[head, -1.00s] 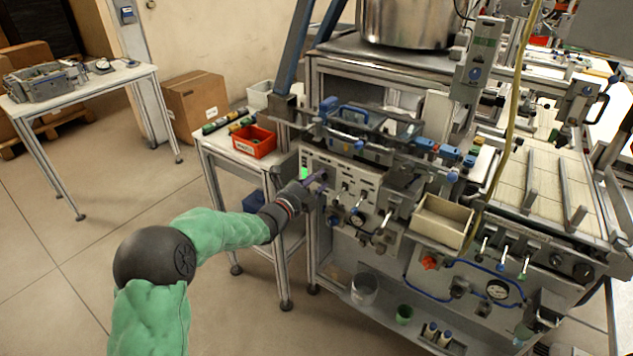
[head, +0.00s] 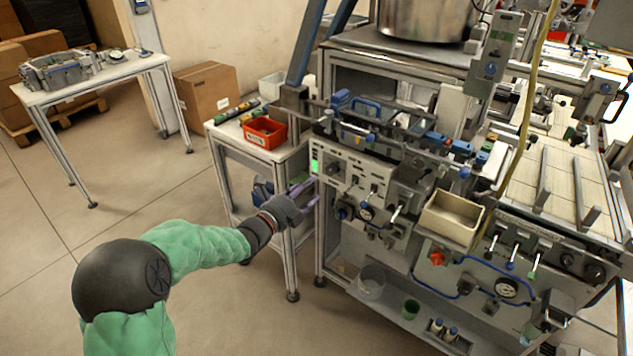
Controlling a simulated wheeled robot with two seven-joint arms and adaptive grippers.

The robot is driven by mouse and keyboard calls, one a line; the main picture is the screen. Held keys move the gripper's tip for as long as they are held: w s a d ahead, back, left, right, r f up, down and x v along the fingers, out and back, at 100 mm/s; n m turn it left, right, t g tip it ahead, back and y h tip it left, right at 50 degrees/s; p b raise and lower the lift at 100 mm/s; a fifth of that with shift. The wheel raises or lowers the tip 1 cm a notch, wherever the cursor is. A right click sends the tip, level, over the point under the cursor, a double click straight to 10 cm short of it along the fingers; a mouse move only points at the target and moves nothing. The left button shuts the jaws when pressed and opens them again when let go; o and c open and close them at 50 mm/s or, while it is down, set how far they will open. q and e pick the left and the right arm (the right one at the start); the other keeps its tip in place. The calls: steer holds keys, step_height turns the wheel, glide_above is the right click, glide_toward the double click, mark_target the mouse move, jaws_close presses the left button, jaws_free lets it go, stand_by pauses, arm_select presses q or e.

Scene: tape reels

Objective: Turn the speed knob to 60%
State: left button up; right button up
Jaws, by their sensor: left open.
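The control panel (head: 357,172) is a light grey face on the front of the machine, with a lit green display (head: 315,167) at its left end. A small dark knob (head: 332,169) sits just right of the display. It is too small to read its setting or confirm a speed label. Switches and levers lie further right. My left gripper (head: 313,192), with purple fingers, is open and empty. It is left of and slightly below the knob, apparently apart from it. My right gripper is not in view.
A red bin (head: 265,133) stands on a side table (head: 220,129) behind my left gripper. A beige tray (head: 450,217) and a red knob (head: 437,258) are on the machine front to the right. Open floor lies to the left.

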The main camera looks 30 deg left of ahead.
arm_select(q)
steer(key=shift+s+a, duration=0.1)
steer(key=shift+s, duration=1.15)
steer(key=d+f+n+g+p, duration=0.1)
steer(key=d+f+n+g, duration=0.2)
steer(key=d+f+n, duration=0.3)
steer(key=d+f+n+g+h+p, duration=0.1)
steer(key=d+f+n+g+p, duration=0.2)
steer(key=f, duration=0.6)
steer(key=d+f+n+g, duration=0.2)
steer(key=d+f+n, duration=0.3)
steer(key=f+n, duration=0.15)
steer(key=s+d+f+n+g+p, duration=0.1)
steer(key=s+d+f+n+g, duration=0.2)
steer(key=s, duration=0.4)
steer(key=s+d+f+n+g+h+p, duration=0.1)
steer(key=s+d+f+n+g, duration=0.2)
steer(key=s+d+f, duration=0.3)
steer(key=s+d+f+n+g+p, duration=0.1)
steer(key=s+d+f+n+g, duration=0.2)
steer(key=s+d, duration=0.4)
steer(key=shift+s+f+g+h, duration=0.3)
steer(key=shift+s+f+h, duration=0.1)
steer(key=shift+s+f, duration=0.6)
steer(key=shift+r, duration=0.1)
